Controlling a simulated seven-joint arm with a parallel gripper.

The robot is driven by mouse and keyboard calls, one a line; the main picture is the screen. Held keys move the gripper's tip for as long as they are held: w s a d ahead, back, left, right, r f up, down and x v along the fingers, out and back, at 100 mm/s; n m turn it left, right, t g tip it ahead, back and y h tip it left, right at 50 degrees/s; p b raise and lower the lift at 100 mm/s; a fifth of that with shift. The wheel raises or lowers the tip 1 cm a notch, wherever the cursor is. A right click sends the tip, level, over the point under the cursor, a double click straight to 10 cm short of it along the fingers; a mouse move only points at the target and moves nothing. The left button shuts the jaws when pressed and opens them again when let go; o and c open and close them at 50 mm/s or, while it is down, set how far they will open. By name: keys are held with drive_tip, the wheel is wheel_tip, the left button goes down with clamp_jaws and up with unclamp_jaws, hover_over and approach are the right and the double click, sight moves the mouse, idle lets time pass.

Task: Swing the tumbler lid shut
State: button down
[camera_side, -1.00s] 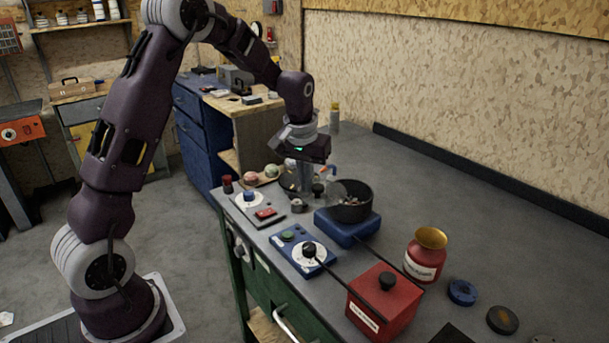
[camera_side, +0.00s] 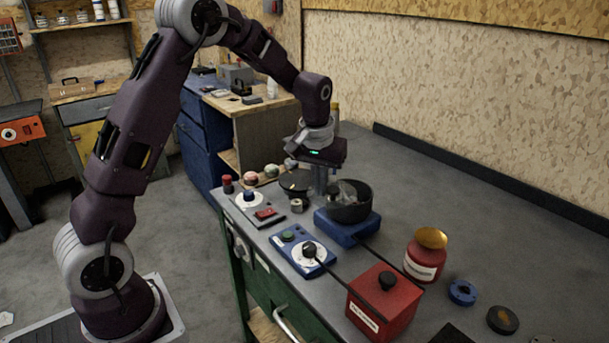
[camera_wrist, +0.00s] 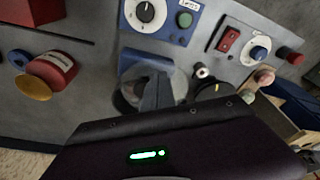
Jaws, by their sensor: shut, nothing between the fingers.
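The tumbler is a black bowl (camera_side: 350,212) on a blue base (camera_side: 343,228); it also shows in the wrist view (camera_wrist: 140,58), partly hidden behind my fingers. Its clear lid (camera_side: 346,191) stands tilted at the bowl's left rim, with a dark knob (camera_side: 333,190) on it. The clear lid also shows in the wrist view (camera_wrist: 126,98). My gripper (camera_side: 320,189) is shut and empty, fingers pointing down, at the left, outer side of the lid. It looks close to or against the lid; I cannot tell if they touch.
A dark round dish (camera_side: 297,181) and a small metal piece (camera_side: 297,205) lie close left. Blue (camera_side: 303,250) and grey (camera_side: 262,210) control boxes stand in front. A red box (camera_side: 384,300) and red jar (camera_side: 424,262) stand right. The bench behind the tumbler is clear.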

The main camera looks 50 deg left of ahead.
sight(334, 189)
drive_tip(key=shift+w+d, duration=0.2)
drive_tip(key=shift+d, duration=0.15)
drive_tip(key=shift+w+d, duration=0.75)
drive_tip(key=shift+d, duration=0.1)
drive_tip(key=shift+w+d, duration=0.6)
drive_tip(key=shift+w, duration=0.3)
drive_tip(key=shift+w+d, duration=0.2)
drive_tip(key=shift+w, duration=0.3)
drive_tip(key=shift+w+d, duration=0.2)
drive_tip(key=shift+w, duration=0.25)
